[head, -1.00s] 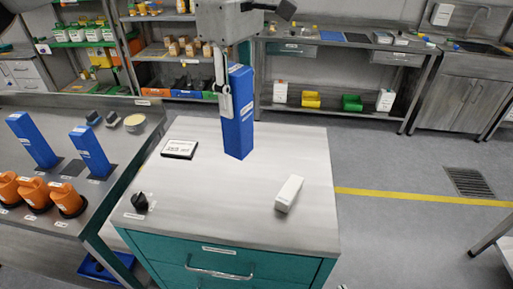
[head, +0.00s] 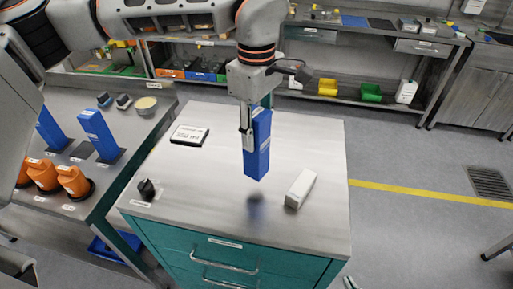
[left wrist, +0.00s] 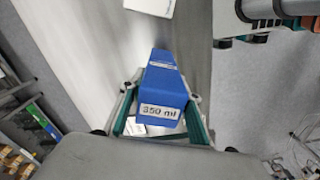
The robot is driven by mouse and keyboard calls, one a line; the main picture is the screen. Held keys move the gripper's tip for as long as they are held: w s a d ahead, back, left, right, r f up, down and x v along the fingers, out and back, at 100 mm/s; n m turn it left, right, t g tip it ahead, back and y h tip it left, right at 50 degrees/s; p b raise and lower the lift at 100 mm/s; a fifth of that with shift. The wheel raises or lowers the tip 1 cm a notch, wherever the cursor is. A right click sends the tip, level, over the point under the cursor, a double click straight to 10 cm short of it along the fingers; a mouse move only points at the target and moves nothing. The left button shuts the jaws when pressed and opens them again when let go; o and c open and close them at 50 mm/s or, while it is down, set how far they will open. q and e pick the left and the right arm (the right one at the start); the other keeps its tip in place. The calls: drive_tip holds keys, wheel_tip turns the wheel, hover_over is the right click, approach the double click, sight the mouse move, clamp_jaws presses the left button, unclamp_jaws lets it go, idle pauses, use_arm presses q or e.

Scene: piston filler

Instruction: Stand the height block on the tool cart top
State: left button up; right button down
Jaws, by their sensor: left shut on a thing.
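The height block is a tall blue block (head: 257,150), held upright above the tool cart top (head: 320,135). A dark blurred patch shows on the grey top below it, with a gap between. My left gripper (head: 247,138) is shut on the upper part of the block. In the left wrist view the block (left wrist: 165,85) sits between the fingers of my left gripper (left wrist: 163,118), with a "350 ml" label on its near end. What seems to be a tip of my right gripper (head: 348,283) shows at the bottom edge; the rest is out of frame.
On the cart top are a small labelled display or plate (head: 190,135), a white box (head: 300,188) right of the block, and a small black item (head: 147,190) at the front left corner. A side bench at left holds other blue blocks (head: 98,135) and orange items (head: 73,182).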

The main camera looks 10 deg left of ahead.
sight(256, 112)
use_arm(q)
drive_tip(key=shift+f, duration=2.65)
drive_tip(key=o, duration=1.3)
drive_tip(key=shift+f, duration=0.15)
drive_tip(key=shift+c, duration=0.2)
wheel_tip(256, 112, up, 12)
drive_tip(key=shift+r, duration=0.15)
